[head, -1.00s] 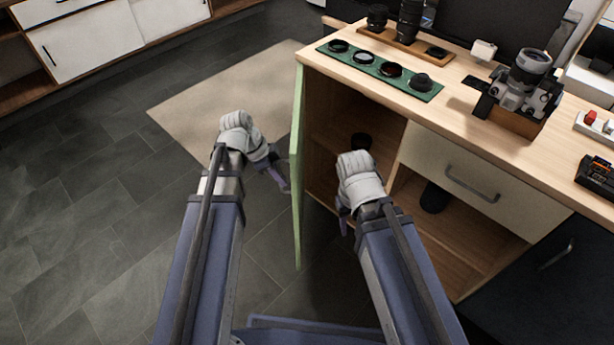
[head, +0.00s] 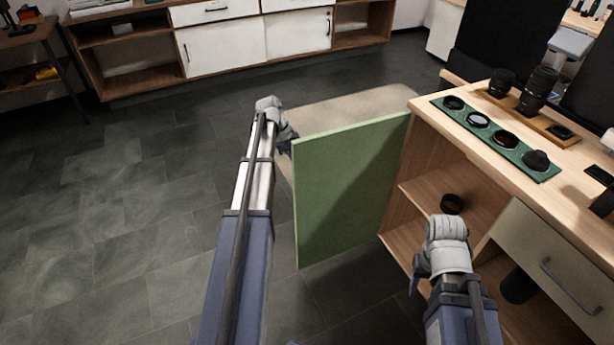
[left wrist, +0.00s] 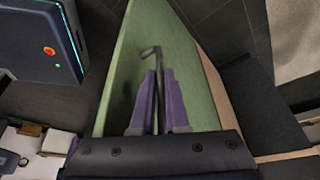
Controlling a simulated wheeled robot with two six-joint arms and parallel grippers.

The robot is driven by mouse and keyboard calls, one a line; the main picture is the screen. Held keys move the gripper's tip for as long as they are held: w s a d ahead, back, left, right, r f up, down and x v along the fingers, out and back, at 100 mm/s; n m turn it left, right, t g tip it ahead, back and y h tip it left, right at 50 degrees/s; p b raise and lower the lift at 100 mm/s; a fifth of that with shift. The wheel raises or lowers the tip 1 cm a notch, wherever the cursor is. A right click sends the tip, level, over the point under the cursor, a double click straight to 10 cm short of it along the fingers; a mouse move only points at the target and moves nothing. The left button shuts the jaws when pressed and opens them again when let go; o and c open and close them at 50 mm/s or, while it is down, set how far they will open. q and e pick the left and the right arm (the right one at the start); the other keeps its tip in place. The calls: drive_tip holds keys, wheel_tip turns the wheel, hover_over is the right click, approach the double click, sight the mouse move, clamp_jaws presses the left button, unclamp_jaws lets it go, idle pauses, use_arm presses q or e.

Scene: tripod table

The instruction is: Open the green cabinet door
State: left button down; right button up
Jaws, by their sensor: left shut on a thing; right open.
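The green cabinet door (head: 345,195) stands open, swung out to the left from the wooden cabinet (head: 400,200). Its broad face shows in the head view, and it also shows in the left wrist view (left wrist: 195,75). My left gripper (head: 287,140) is at the door's far side, with its fingertips partly hidden behind the door's edge in the head view. In the left wrist view its purple fingers (left wrist: 155,105) are shut on the dark bar handle (left wrist: 152,55). My right gripper (head: 414,284) is open and empty in front of the cabinet opening, fingers barely visible.
Inside the cabinet, a dark round item (head: 452,204) sits on the shelf. A drawer front (head: 550,255) is to the right. The top carries a green mat (head: 480,130) with lenses. A beige rug (head: 350,105) lies beyond the door; floor at left is clear.

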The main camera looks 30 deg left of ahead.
use_arm(q)
drive_tip(key=shift+w+a, duration=0.65)
drive_tip(key=shift+w, duration=0.05)
drive_tip(key=c, duration=0.9)
unclamp_jaws()
drive_tip(key=p+v, duration=0.7)
drive_tip(key=shift+a+r, duration=0.1)
drive_tip(key=shift+r, duration=0.3)
drive_tip(key=shift+s, duration=0.1)
